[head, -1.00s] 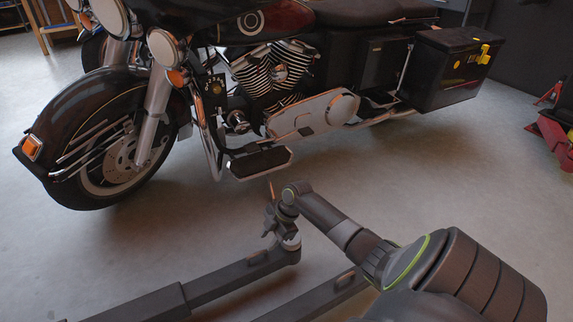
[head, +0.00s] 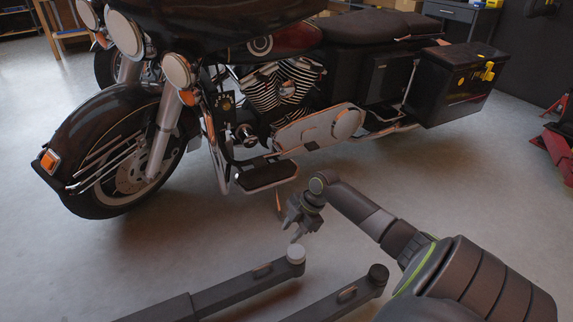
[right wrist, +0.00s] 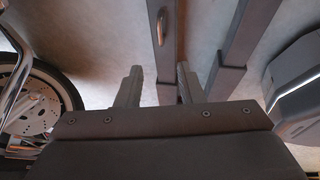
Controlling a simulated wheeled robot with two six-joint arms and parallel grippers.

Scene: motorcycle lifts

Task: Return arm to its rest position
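Two dark lift arms lie low over the floor in the head view. The left lift arm (head: 235,290) ends in a round light pad (head: 296,254); the right lift arm (head: 340,297) ends in a dark round pad (head: 377,272). My right gripper (head: 290,230) is above and just beyond the light pad, apart from it as far as I can tell. In the right wrist view its fingers (right wrist: 158,88) are spread with nothing held. Both lift arms (right wrist: 162,35) run behind them there. My left gripper is not in view.
A black motorcycle (head: 290,95) stands close beyond my right gripper, its footboard (head: 267,175) near the wrist. A thin orange-brown piece (head: 279,203) stands beside the gripper. Red stands (head: 555,150) are at far right. The floor (head: 450,165) right of the motorcycle is clear.

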